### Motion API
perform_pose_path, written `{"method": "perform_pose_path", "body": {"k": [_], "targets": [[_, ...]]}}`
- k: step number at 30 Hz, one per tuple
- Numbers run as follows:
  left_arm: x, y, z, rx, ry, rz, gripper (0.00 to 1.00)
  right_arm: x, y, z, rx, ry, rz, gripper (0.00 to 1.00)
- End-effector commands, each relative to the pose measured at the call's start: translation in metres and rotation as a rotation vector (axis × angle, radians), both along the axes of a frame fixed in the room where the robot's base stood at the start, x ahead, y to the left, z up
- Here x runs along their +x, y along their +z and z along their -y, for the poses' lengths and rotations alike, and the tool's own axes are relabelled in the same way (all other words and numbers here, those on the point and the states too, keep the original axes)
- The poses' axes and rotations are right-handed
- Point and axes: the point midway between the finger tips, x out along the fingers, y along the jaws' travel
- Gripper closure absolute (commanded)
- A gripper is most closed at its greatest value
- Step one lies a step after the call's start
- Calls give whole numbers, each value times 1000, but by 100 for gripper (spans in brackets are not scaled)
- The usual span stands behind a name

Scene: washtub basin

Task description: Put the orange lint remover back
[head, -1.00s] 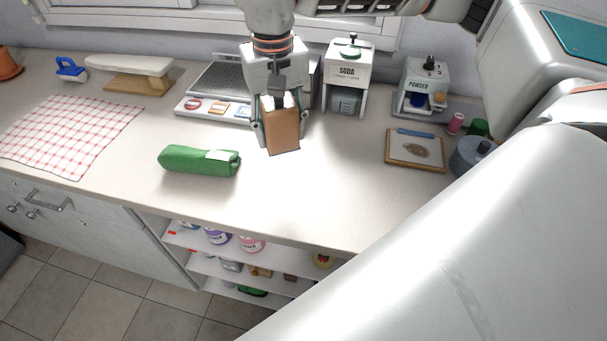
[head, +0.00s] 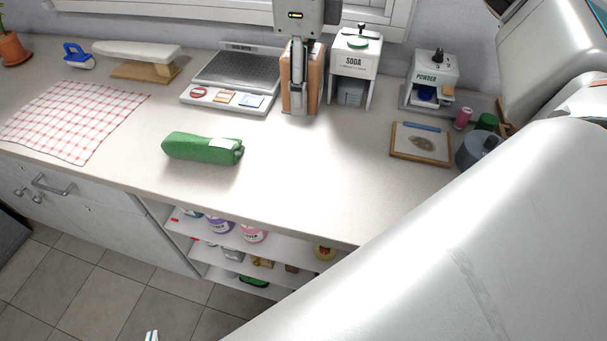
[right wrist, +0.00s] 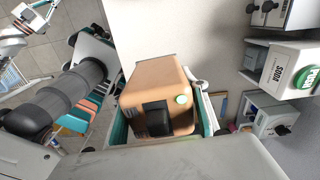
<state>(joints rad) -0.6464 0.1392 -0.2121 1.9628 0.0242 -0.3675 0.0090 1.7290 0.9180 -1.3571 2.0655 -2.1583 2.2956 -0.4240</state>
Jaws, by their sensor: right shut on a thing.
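The orange lint remover (head: 317,76) is an upright orange-brown block. In the right wrist view the lint remover (right wrist: 158,88) shows a black part and a green button. My right gripper (head: 299,108) is shut on it, side-on to the head camera, between the scale and the soda dispenser. I cannot tell whether its base touches the counter. Only a small tip of what looks like my left gripper (head: 152,336) shows at the bottom edge of the head view, away from the lint remover; its jaws cannot be judged.
The scale (head: 235,80) stands left of the lint remover, the soda dispenser (head: 355,62) close on its right. The powder dispenser (head: 432,75) and a framed board (head: 420,145) are further right. A green roll (head: 203,148) lies in front. The middle front counter is clear.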

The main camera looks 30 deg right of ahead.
Motion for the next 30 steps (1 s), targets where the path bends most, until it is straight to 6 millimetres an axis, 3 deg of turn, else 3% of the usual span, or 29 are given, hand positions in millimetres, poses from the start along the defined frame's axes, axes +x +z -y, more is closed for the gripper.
{"method": "perform_pose_path", "body": {"k": [5,21,25,30], "targets": [[0,-1,0,0,0,-1,100,-2,-8,1,0,-69,-3,77],[-2,-2,0,2,-1,-4,100,-3,-132,1,1,-69,-5,77],[-2,-1,0,1,0,-4,100,-2,-151,1,0,-69,-3,77],[-2,-1,0,2,-1,-4,100,-1,-161,1,1,-69,0,77]]}}
